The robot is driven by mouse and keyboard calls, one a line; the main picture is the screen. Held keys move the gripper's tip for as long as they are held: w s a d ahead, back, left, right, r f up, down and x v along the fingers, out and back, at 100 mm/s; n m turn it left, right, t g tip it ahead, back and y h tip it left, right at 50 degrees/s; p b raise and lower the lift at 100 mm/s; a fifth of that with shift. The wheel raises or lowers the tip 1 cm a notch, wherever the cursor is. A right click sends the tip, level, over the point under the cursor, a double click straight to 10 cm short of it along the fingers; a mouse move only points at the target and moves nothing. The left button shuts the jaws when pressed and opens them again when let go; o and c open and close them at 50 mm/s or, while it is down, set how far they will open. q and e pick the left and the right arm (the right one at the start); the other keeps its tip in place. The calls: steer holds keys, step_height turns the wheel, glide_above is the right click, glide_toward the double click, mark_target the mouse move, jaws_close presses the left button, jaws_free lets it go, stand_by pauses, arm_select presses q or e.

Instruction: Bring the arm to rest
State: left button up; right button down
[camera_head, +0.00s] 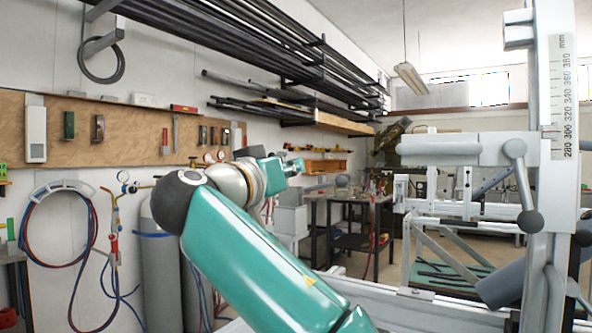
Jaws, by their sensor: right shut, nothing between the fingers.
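My teal right arm rises from the bottom middle to a black rounded joint, then turns away past a silver ring. My right gripper (296,166) is at the far end of this arm, small and partly hidden by the arm's own links. It is shut and holds nothing. It is in the air, apart from the jig. My left gripper is not in view.
The pale frame jig (440,150), with a millimetre scale (563,97) and a lever handle (522,185), stands at right. Gas cylinders (163,265) and a hose coil (62,190) are at the left wall. A workbench (350,197) stands behind. Bar racks (260,40) hang above.

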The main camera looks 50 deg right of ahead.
stand_by(0.4)
